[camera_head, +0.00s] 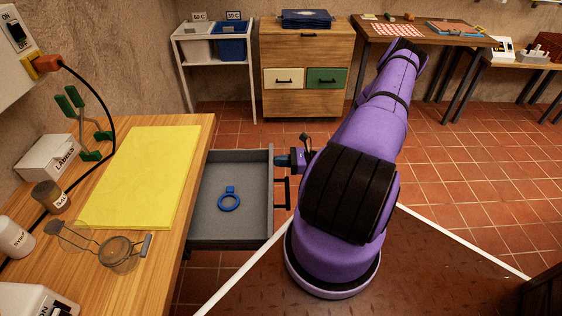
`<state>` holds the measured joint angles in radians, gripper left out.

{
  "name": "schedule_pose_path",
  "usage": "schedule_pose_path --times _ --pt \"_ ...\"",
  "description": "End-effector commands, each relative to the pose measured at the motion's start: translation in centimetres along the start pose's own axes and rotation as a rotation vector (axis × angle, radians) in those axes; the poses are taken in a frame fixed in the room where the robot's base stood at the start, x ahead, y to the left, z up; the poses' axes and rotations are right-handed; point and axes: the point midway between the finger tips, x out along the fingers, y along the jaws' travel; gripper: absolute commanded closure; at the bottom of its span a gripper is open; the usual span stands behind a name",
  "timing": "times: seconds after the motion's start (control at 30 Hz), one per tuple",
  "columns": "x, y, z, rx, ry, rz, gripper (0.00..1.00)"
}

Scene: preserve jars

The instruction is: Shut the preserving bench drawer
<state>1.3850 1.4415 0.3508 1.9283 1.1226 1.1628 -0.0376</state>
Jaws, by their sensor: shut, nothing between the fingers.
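The preserving bench drawer (257,198) is pulled out from the right side of the wooden bench (160,230). It is a grey open box with a dark bar handle (281,192) on its right-hand front. A blue ring with a tab (229,202) lies inside on the drawer floor. My gripper (284,161) is at the far end of the drawer front, by the handle's far end. It is shut and empty. I cannot tell whether it touches the drawer front. My purple arm hides part of the floor to the right.
A wooden cabinet (306,55) and bin shelf stand at the back. Tiled floor is clear behind the drawer.

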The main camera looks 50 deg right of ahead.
Motion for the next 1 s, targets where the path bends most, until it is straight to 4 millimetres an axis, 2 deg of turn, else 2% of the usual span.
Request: schedule_pose_path --times 0.17,0.27,0.7,1.0 --pt "1.9 0.1 0.0 0.002 -0.003 0.003 1.0" --pt "3.8 0.1 0.0 0.002 -0.002 0.004 1.0" --pt "15.2 0.2 0.0 0.003 -0.003 0.004 1.0" --pt "21.1 0.1 0.0 0.001 -0.001 0.003 1.0"
